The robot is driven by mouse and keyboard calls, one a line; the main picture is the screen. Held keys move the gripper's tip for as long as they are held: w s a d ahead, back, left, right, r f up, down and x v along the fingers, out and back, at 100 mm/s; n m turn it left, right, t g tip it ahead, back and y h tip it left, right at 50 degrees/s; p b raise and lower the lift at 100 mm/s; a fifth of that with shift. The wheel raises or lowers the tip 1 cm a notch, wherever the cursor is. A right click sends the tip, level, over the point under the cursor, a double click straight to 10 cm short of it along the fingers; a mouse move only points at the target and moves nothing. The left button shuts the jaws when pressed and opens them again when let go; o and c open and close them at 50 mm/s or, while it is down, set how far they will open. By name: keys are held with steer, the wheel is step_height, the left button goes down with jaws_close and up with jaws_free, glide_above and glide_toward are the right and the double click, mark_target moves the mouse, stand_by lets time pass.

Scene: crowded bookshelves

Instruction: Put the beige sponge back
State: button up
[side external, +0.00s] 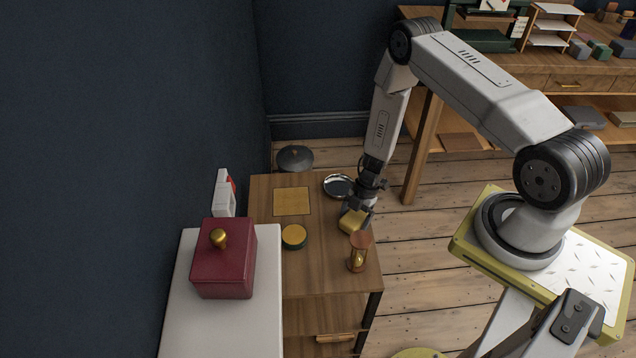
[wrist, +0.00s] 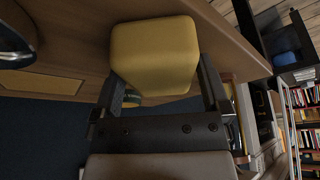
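The beige sponge (side external: 351,222), a yellowish block with rounded edges, is at my gripper (side external: 358,208) over the right part of the wooden table (side external: 318,262). In the wrist view the sponge (wrist: 153,45) sits between the two fingers of my gripper (wrist: 162,78), with a finger against each side. My gripper looks shut on it. I cannot tell whether the sponge touches the tabletop or hangs just above it. A flat, yellowish square patch (side external: 292,201) lies bare at the table's back left; it also shows in the wrist view (wrist: 40,82).
A round yellow-topped green tin (side external: 294,237) and an hourglass (side external: 359,251) stand near the sponge. A silver dish (side external: 338,186) is behind it. A red lidded box (side external: 224,262) stands on a white surface at left. The table's middle is mostly clear.

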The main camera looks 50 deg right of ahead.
steer(key=shift+r, duration=0.2)
steer(key=v, duration=1.2)
stand_by(0.4)
stand_by(0.5)
steer(key=w+a+r+m+t+h, duration=0.25)
steer(key=r+m, duration=0.25)
steer(key=r, duration=0.3)
steer(key=w+a+r+m+t+h, duration=0.1)
steer(key=w+r+m+t+h, duration=0.2)
steer(key=r, duration=0.5)
steer(key=s+a+r+m+g, duration=0.1)
steer(key=s+a+r+m, duration=0.2)
steer(key=s+a+m, duration=0.1)
steer(key=s+a+r+m+g+y, duration=0.1)
steer(key=s+a+r+m+g, duration=0.1)
steer(key=s+m, duration=0.4)
steer(key=s+a+r, duration=0.1)
steer(key=a, duration=0.1)
steer(key=shift+s+a+r, duration=0.25)
steer(key=shift+a+r, duration=0.1)
